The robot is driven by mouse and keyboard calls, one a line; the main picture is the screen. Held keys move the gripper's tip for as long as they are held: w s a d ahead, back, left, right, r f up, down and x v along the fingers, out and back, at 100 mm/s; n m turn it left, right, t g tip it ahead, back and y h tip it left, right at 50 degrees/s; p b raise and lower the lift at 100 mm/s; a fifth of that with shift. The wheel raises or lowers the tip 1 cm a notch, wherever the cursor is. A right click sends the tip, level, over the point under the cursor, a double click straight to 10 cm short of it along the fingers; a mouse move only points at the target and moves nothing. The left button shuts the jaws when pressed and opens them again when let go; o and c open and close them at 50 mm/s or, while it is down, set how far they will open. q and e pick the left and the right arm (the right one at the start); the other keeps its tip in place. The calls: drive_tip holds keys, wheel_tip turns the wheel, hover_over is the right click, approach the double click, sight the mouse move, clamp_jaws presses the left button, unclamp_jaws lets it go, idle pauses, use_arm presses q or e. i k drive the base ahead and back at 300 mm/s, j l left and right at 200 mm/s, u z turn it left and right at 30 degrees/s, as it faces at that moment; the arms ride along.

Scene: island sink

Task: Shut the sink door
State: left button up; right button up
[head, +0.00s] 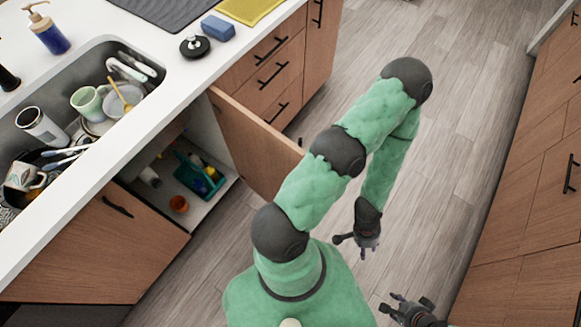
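The wooden sink door (250,145) stands open, swung out from the cabinet under the sink. Its free edge points right, toward my green arm. The left door (95,245) with a dark handle is shut, flush with the cabinet front. My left gripper (355,243) is empty, its fingers apart, over the floor to the right of and lower in view than the open door, not touching it. My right gripper (402,307) is at the bottom edge, empty with fingers apart, far from the door. The open door's lower part is partly hidden by my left arm.
The sink (150,52) above is full of dishes. Drawers (270,75) stand beyond the door, other cabinets (535,200) at right. Wood floor (460,110) between is clear.

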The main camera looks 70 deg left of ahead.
sight(263, 157)
drive_tip(key=i+l, duration=0.1)
drive_tip(key=i, duration=0.25)
drive_tip(key=i+l, duration=0.1)
drive_tip(key=i, duration=0.2)
drive_tip(key=i+j+u, duration=0.1)
drive_tip(key=u, duration=0.3)
drive_tip(key=i+u, duration=0.55)
drive_tip(key=u, duration=0.3)
drive_tip(key=i+l+u, duration=0.2)
drive_tip(key=u, duration=0.7)
drive_tip(key=i+l+u, duration=0.1)
drive_tip(key=u, duration=0.35)
drive_tip(key=i+u, duration=0.1)
drive_tip(key=u, duration=0.4)
drive_tip(key=l+u, duration=0.15)
drive_tip(key=u, duration=0.3)
drive_tip(key=l+u, duration=0.1)
drive_tip(key=u, duration=0.4)
drive_tip(key=l+u, duration=0.1)
drive_tip(key=u, duration=0.35)
